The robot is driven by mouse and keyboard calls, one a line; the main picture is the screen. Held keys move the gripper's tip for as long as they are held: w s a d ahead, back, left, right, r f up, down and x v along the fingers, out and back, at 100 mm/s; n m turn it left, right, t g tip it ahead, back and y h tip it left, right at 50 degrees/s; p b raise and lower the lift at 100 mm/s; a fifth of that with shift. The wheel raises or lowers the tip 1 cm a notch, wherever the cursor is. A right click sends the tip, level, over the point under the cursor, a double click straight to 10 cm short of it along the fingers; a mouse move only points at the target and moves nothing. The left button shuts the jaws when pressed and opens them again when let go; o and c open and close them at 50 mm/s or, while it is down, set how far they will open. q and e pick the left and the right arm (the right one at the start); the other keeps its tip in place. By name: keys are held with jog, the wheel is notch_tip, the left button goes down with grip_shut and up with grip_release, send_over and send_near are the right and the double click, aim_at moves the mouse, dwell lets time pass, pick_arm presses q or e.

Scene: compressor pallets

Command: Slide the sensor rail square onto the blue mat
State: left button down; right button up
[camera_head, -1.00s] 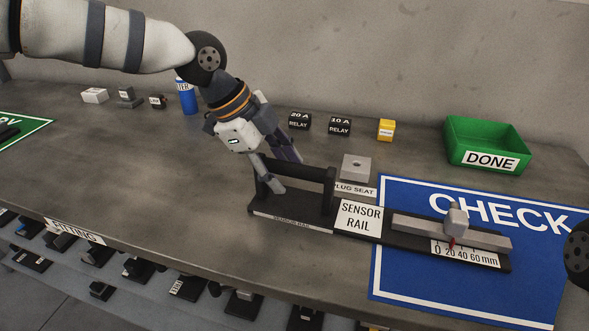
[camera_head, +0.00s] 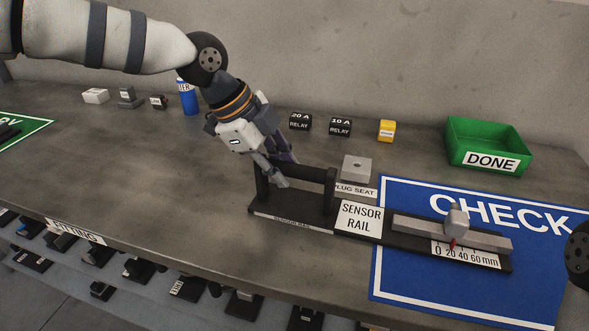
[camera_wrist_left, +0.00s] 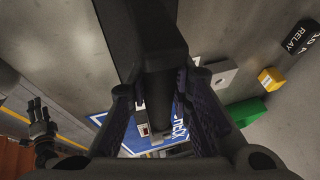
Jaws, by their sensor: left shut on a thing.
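The sensor rail (camera_head: 360,217) is a long dark bar with a raised handle at its left end and a grey slide and scale at its right end. Its right part lies over the blue mat (camera_head: 400,281) marked CHECK; its handle end rests on the bare bench, left of the mat. The rail lies slightly askew to the mat's edges. My left gripper (camera_head: 279,177) is shut on the handle, which also fills the middle of the left wrist view (camera_wrist_left: 157,85). Of my right arm, only a dark round part shows at the right edge; its gripper is not identifiable in the head view.
A plug seat block (camera_head: 356,168) stands just behind the rail. Two relays (camera_head: 340,126), a yellow block (camera_head: 387,130) and a green DONE bin (camera_head: 486,139) stand along the back. A blue can (camera_head: 187,97) is behind my left gripper. The bench left of the rail is clear.

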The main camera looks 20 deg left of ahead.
pick_arm(q)
jog(key=d, duration=1.6)
jog(key=d+b, duration=0.1)
jog(key=d, duration=0.8)
jog(key=shift+w+d+f, duration=0.1)
jog(key=shift+w+f, duration=0.05)
jog(key=shift+f, duration=0.15)
jog(key=c, duration=1.4)
grip_release()
jog(key=shift+w, duration=0.1)
jog(key=shift+o, duration=0.2)
jog(key=shift+r, duration=0.1)
